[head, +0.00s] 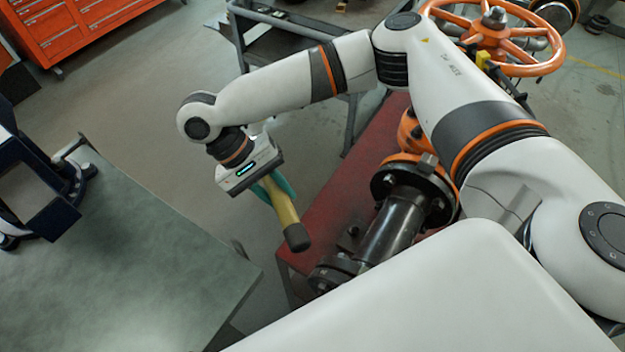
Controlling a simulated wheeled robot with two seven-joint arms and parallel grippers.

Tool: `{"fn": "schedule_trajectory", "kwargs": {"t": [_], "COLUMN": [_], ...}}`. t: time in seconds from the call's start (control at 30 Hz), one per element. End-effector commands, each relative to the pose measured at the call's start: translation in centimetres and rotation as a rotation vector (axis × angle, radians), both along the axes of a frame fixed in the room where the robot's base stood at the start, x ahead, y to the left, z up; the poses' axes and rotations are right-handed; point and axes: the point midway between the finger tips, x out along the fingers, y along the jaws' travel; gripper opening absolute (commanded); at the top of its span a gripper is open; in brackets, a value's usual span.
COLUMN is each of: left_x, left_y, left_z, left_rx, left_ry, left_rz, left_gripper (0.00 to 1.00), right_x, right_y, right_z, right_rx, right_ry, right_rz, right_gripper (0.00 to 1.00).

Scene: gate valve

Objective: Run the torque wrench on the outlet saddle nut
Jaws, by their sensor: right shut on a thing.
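My right gripper (270,185) hangs over the gap between the grey-green table and the red bench. It is shut on the torque wrench (284,212), of which a yellow handle with a black end shows, tilted down to the right. The rest of the wrench is hidden behind the gripper. The black outlet pipe (392,226) lies on the red bench to the right of the wrench, apart from it. A small dark nut or bolt (352,231) shows beside the pipe; I cannot tell whether it is the saddle nut. My left gripper is out of view.
The red bench (338,205) carries the valve with its orange handwheel (522,67) at the upper right. A grey-green table (120,265) with a dark blue stand (45,185) is at left. A grey cart (285,35) and orange cabinet (75,28) stand behind. Floor between is clear.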

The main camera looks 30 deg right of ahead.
Motion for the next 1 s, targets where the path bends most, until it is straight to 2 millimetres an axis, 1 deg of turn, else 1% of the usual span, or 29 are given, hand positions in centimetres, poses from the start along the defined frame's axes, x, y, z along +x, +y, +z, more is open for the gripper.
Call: {"fn": "schedule_trajectory", "kwargs": {"t": [0.03, 0.1, 0.2, 0.33, 0.47, 0.57, 0.67, 0.7, 0.77, 0.87, 0.97, 1.0], "left_x": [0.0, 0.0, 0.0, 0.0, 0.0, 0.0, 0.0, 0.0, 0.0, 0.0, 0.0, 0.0], "left_y": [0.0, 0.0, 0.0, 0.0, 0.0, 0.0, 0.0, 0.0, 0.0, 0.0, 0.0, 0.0], "left_z": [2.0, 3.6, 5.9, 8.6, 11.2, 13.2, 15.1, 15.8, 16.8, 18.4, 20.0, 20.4], "left_rx": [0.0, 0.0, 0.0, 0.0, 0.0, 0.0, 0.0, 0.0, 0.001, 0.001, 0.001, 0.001], "left_ry": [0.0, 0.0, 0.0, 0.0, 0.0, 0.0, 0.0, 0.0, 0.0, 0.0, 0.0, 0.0], "left_rz": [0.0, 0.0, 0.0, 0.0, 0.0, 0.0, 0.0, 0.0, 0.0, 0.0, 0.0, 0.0], "left_gripper": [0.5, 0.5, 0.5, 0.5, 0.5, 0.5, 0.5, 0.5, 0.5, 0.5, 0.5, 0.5], "right_x": [0.5, 1.2, 2.3, 3.9, 5.4, 6.5, 7.5, 7.8, 8.1, 8.6, 9.1, 9.4], "right_y": [1.6, 3.4, 5.2, 6.5, 6.5, 5.7, 4.3, 3.5, 2.3, -0.1, -3.1, -4.2], "right_z": [1.2, 2.0, 3.0, 4.0, 4.4, 4.4, 4.1, 3.8, 3.3, 2.3, 0.6, -0.3], "right_rx": [0.005, 0.004, 0.004, 0.0, -0.002, -0.004, -0.004, -0.006, -0.007, -0.008, -0.01, -0.009], "right_ry": [0.008, 0.011, 0.013, 0.013, 0.015, 0.013, 0.01, 0.01, 0.009, 0.007, 0.005, 0.005], "right_rz": [-0.09, -0.231, -0.447, -0.74, -1.037, -1.27, -1.504, -1.595, -1.722, -1.927, -2.125, -2.19], "right_gripper": [0.0, 0.0, 0.0, 0.0, 0.0, 0.0, 0.0, 0.0, 0.0, 0.0, 0.0, 0.0]}}
